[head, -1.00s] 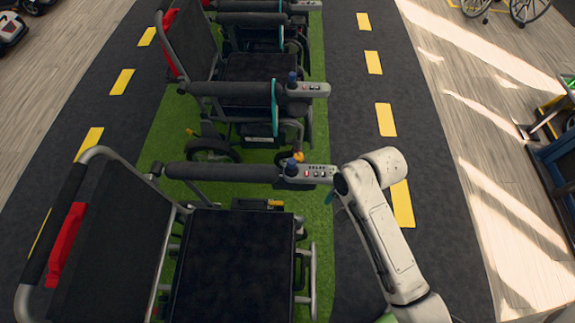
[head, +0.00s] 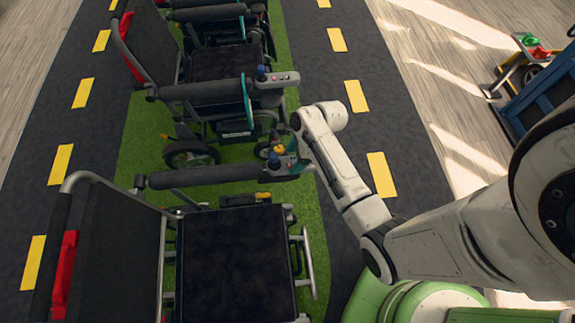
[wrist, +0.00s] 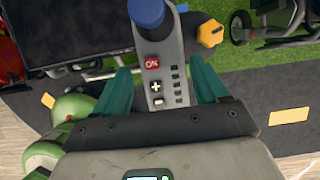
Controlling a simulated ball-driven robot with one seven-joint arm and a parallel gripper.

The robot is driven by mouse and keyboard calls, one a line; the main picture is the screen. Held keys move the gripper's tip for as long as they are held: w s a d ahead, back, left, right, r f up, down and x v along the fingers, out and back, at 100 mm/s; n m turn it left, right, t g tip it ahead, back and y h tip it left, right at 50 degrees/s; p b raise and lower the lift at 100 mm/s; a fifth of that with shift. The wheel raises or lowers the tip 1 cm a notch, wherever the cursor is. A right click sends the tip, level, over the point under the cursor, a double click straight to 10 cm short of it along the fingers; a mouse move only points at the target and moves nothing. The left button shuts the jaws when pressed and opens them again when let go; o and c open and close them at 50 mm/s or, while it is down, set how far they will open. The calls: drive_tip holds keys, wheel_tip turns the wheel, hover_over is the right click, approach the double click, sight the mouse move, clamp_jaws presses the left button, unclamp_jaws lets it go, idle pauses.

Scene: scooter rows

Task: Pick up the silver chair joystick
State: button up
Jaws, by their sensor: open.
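The nearest wheelchair (head: 115,250) has a silver frame. Its joystick unit (head: 288,166) sits at the front end of the padded armrest (head: 217,175) and has a blue knob (head: 279,149). In the wrist view the grey joystick unit (wrist: 157,65) shows its red ON button and white plus and minus marks, with the blue knob (wrist: 146,12) at the top edge. My gripper (wrist: 162,84) is open, its teal fingers on either side of the unit, apart from it as far as I can tell. In the head view my gripper partly hides the unit.
A second wheelchair (head: 225,65) with its own blue-knobbed joystick (head: 276,79) stands just behind. A teal panel (head: 246,100) and a yellow knob (wrist: 210,32) are close by. The dark lane (head: 345,60) to the right is clear. A blue vehicle (head: 540,95) stands far right.

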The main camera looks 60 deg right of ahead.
sight(290, 162)
drive_tip(key=shift+x, duration=2.75)
drive_tip(key=shift+d, duration=0.15)
drive_tip(key=c, duration=1.2)
drive_tip(key=shift+c, duration=0.2)
drive_tip(key=shift+r, duration=0.1)
